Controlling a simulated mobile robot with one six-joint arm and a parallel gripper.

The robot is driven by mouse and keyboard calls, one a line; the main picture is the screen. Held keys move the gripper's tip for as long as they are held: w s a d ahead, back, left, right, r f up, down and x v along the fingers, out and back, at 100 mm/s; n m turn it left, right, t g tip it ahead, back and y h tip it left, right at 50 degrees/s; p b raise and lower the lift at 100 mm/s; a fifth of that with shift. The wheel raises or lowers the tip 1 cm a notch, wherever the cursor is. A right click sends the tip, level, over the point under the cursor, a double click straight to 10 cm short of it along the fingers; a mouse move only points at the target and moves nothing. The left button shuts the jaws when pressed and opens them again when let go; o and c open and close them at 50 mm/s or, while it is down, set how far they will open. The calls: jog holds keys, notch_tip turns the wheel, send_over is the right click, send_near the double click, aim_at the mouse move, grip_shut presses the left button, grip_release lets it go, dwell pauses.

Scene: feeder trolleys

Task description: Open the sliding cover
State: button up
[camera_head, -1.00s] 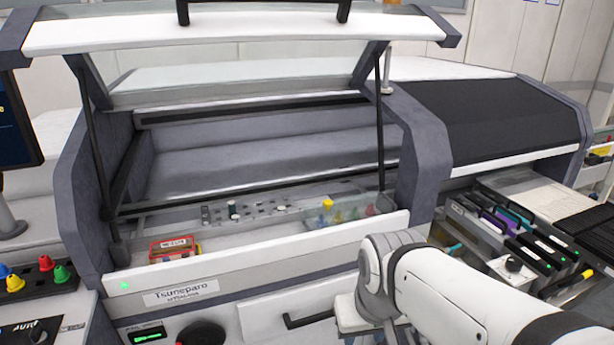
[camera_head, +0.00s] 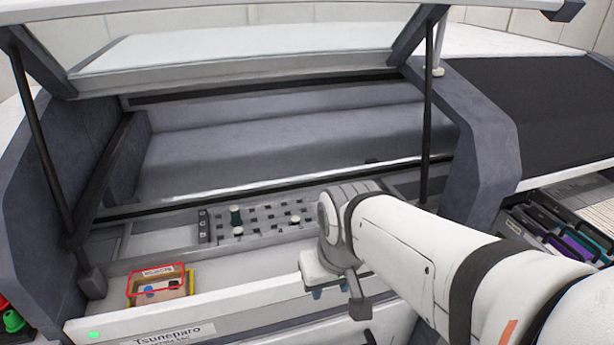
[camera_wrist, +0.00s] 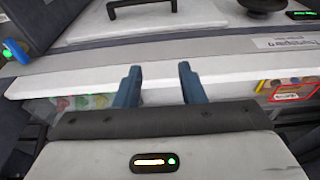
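The machine's large hood (camera_head: 240,87) with a clear pane is raised on two black struts, leaving the bay beneath open. I cannot tell for sure which part the task calls the sliding cover. A white front ledge (camera_head: 225,302) runs along the bay, above a Tsuneparo label. My gripper (camera_head: 330,290) is at this ledge, right of the label, with its fingers partly hidden by the wrist. In the wrist view, its two blue fingers (camera_wrist: 158,85) stand apart with nothing between them but the white strip (camera_wrist: 225,76) behind. Contact is unclear.
A red-rimmed box (camera_head: 160,284) sits at the bay's left. A perforated grey rack (camera_head: 262,217) with several pegs lies mid-bay. The black struts (camera_head: 42,150) and (camera_head: 428,105) flank the opening. Cases (camera_head: 565,235) stand at right.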

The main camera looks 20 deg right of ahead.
jog(key=shift+o, duration=0.2)
jog(key=shift+d, duration=0.1)
jog(key=shift+o, duration=0.8)
jog(key=shift+w+d, duration=0.1)
jog(key=shift+w, duration=0.05)
jog(key=shift+o, duration=0.5)
jog(key=w+d+r+m+h+b, duration=0.1)
jog(key=w+d+m, duration=0.2)
jog(key=w, duration=0.4)
jog(key=shift+w+r+m, duration=0.25)
jog(key=shift+r+m, duration=0.05)
jog(key=shift+m, duration=0.1)
jog(key=w+d+m+h+b, duration=0.1)
jog(key=w+d+m+h, duration=0.1)
jog(key=w+d+m, duration=0.45)
jog(key=shift+n+t, duration=0.3)
jog(key=shift+n, duration=0.45)
jog(key=w+d+f, duration=0.2)
jog(key=w+f, duration=0.1)
jog(key=w+d+f, duration=0.1)
jog(key=w+f, duration=0.1)
jog(key=shift+w+d+f, duration=0.1)
jog(key=shift+d+f, duration=0.05)
jog(key=shift+f, duration=0.4)
